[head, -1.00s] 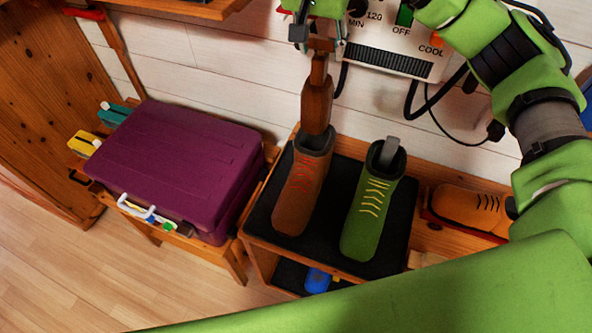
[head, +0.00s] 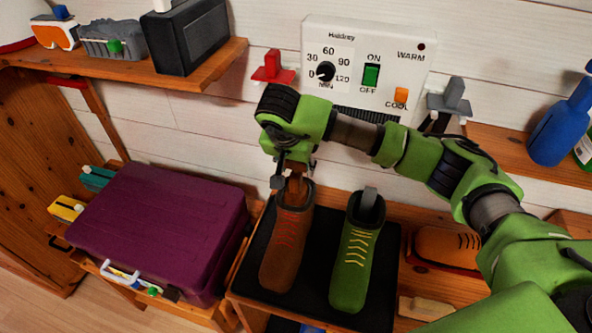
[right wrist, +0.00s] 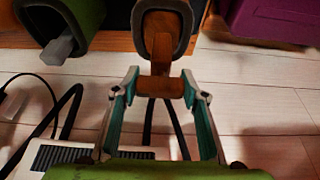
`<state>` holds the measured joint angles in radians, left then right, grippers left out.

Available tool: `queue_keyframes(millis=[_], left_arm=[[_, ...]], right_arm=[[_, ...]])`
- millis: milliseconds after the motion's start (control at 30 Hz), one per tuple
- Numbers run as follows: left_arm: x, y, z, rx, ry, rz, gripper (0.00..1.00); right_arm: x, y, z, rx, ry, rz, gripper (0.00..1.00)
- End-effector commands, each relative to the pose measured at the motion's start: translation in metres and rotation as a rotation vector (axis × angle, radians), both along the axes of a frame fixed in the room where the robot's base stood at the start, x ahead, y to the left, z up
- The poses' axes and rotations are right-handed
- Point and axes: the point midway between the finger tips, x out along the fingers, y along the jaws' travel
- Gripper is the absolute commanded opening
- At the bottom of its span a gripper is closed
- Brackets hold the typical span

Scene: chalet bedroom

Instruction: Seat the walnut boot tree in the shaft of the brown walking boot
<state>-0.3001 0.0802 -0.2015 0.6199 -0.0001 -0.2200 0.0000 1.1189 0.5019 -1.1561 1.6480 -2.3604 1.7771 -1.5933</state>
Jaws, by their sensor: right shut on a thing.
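The brown walking boot (head: 285,250) stands upright on a black mat, its opening towards the wall. The walnut boot tree (head: 296,190) is down in the boot's shaft, with only its top part showing above the collar. My right gripper (head: 291,176) is just above the boot opening, shut on the tree's handle. In the right wrist view the handle (right wrist: 161,86) sits between the fingertips, and the tree's neck runs into the boot's collar (right wrist: 181,12). How deep the tree's lower end sits is hidden inside the boot. My left gripper is not in view.
A green boot (head: 355,260) with a grey insert stands close on the right. A purple case (head: 155,230) is at left, an orange shoe (head: 445,248) at right. The white control panel (head: 345,60) is on the wall behind; a shelf (head: 215,62) juts out upper left.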

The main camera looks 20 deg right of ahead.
Motion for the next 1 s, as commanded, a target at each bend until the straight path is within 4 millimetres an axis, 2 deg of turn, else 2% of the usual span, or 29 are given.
queue_keyframes(millis=[133,533,567,600,1000], left_arm=[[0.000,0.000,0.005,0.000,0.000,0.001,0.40],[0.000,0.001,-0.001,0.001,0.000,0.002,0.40],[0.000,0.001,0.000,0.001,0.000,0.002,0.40],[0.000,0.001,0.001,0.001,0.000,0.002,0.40],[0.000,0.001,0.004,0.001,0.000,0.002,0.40]], right_arm=[[-0.001,0.000,-0.020,0.000,0.002,0.000,0.00],[0.000,0.000,-0.027,0.000,-0.001,0.000,0.00],[0.000,0.000,-0.026,0.000,0.001,0.001,0.48],[0.000,0.000,-0.026,-0.001,0.002,0.001,0.57],[0.000,0.000,-0.023,-0.001,0.002,0.001,0.57]])
